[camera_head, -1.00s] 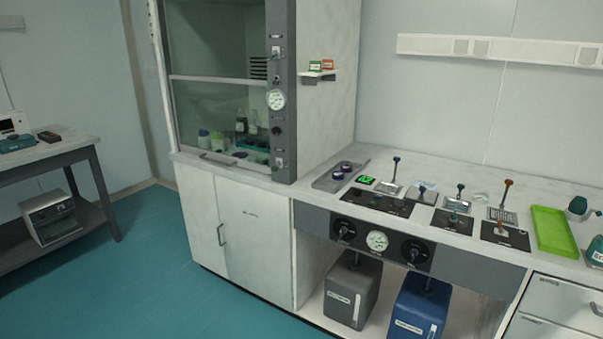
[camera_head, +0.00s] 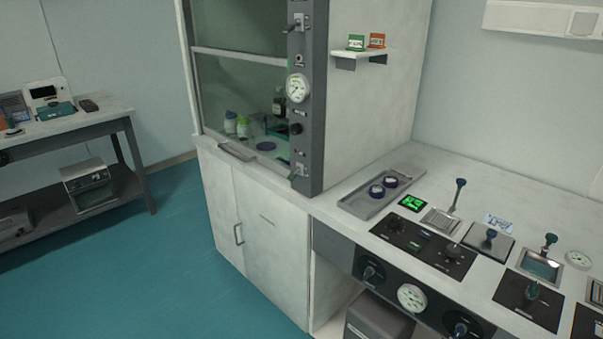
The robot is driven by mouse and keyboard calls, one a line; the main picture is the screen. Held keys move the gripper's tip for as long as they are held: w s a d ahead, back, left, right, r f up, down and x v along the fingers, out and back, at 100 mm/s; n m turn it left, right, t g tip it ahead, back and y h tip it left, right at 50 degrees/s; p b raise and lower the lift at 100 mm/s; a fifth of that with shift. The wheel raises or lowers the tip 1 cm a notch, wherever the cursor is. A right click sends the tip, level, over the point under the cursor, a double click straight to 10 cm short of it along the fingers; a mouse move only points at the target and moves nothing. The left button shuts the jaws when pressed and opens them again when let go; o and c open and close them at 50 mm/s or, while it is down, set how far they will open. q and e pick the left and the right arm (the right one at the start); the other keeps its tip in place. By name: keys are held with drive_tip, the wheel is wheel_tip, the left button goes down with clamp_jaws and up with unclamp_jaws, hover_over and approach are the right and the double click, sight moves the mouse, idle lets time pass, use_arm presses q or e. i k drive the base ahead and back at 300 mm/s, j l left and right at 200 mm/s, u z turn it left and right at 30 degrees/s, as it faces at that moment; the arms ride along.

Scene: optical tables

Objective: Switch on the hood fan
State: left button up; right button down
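The fume hood (camera_head: 312,150) stands in the middle of the head view, with a glass sash (camera_head: 240,85) on its front. Its grey control post (camera_head: 309,120) carries a toggle-like switch (camera_head: 297,27) near the top, a round white gauge (camera_head: 298,88), a dark knob (camera_head: 296,129) and another small switch (camera_head: 300,170) near the bottom. The labels are too small to read, so I cannot tell which control is the fan's or how it is set. Neither of my grippers is in view.
Right of the hood, a counter (camera_head: 460,180) bears a grey tray (camera_head: 361,203) with two dark-capped items, a green display (camera_head: 412,204) and several levers. A side table (camera_head: 95,118) stands at left. The teal floor (camera_head: 190,235) before the hood is clear.

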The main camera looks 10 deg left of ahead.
sight(292, 176)
drive_tip(key=i+j, duration=0.85)
drive_tip(key=i, duration=0.15)
drive_tip(key=j+u, duration=0.05)
